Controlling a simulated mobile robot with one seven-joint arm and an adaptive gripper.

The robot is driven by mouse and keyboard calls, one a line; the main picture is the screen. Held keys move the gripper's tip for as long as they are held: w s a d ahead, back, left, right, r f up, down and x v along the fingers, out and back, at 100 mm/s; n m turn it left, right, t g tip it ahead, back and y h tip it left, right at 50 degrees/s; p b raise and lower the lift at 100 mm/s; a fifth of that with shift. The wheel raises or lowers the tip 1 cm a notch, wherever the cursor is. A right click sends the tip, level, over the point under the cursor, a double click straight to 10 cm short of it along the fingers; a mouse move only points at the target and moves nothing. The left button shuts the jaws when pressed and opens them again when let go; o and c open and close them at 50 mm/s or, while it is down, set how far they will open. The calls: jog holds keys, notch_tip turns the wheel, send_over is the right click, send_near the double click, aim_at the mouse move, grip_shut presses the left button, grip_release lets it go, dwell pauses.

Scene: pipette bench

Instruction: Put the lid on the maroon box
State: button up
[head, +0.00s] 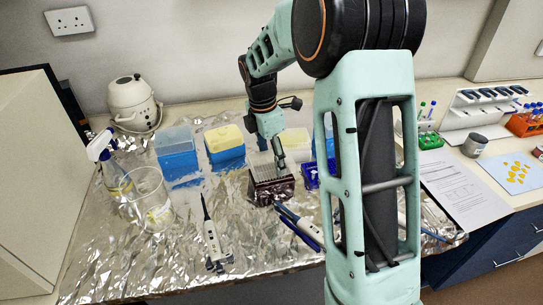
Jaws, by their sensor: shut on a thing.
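The maroon box (270,195) stands on the foil-covered bench near the middle. Its top shows pale grey and gridded; I cannot tell whether this is tips inside or a see-through lid over them. My gripper (281,168) points down at the back right part of the box's top. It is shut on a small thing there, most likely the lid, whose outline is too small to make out. No separate lid shows elsewhere on the bench. I cannot tell whether the held thing touches the box.
A blue box (177,158) and a yellow-topped blue box (226,148) stand at the back left. A dark blue rack (310,178) is close right of the maroon box. Pipettes (211,240) lie in front. A glass beaker (148,198) stands left. My arm hides part of the right side.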

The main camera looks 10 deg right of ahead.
jog(key=shift+f, duration=0.1)
jog(key=shift+f+b, duration=0.45)
jog(key=shift+f, duration=0.25)
dwell(0.4)
jog(key=shift+f, duration=0.3)
jog(key=shift+s+f, duration=0.1)
jog(key=shift+s+f, duration=0.1)
jog(key=shift+f, duration=0.15)
jog(key=shift+c, duration=0.8)
